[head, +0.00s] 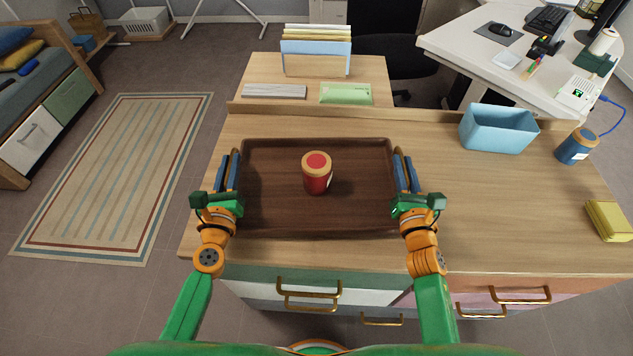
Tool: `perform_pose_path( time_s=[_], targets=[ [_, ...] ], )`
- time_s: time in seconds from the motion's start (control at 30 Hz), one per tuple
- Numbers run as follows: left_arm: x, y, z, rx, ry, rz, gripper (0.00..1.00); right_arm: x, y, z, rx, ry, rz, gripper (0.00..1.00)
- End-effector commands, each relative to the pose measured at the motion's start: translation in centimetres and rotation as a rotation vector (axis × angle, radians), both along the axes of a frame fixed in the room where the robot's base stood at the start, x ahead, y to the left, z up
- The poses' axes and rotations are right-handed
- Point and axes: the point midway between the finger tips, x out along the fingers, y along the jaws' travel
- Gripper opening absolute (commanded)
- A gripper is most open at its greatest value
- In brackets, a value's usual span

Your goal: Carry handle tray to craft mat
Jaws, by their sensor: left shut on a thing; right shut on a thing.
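The handle tray (270,222) is dark brown, rectangular and low-walled, and it is level over the wooden desk in the head view. I cannot tell whether it touches the desk top. A red jar (317,184) with a tan-rimmed lid stands upright near its middle. My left gripper (232,170) is shut on the tray's left side. My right gripper (403,172) is shut on its right side. I cannot pick out a craft mat for sure.
A low ledge (420,116) runs along the back. Behind it are a green packet (346,93) and a file holder (316,62).

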Motion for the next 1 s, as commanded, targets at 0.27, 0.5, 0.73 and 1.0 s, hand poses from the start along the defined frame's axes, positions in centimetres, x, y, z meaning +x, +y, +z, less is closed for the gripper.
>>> perform_pose_path(
  time_s=[0.27,0.5,0.73,1.0],
  targets=[
    [0.0,-0.2,0.0,-0.003,0.0,-0.004,0.0,0.0,0.2,0.0,0.003,-0.001,0.004,0.0],
    [0.0,-0.2,0.1,-0.003,-0.002,-0.005,0.0,0.0,0.2,0.1,0.003,-0.003,0.005,0.0],
    [0.0,-0.2,1.9,-0.003,-0.002,-0.005,0.0,0.0,0.2,1.9,0.003,-0.004,0.005,0.0],
    [0.0,-0.2,5.5,-0.004,-0.001,-0.006,0.0,0.0,0.2,5.5,0.004,-0.003,0.005,0.0]
  ],
)
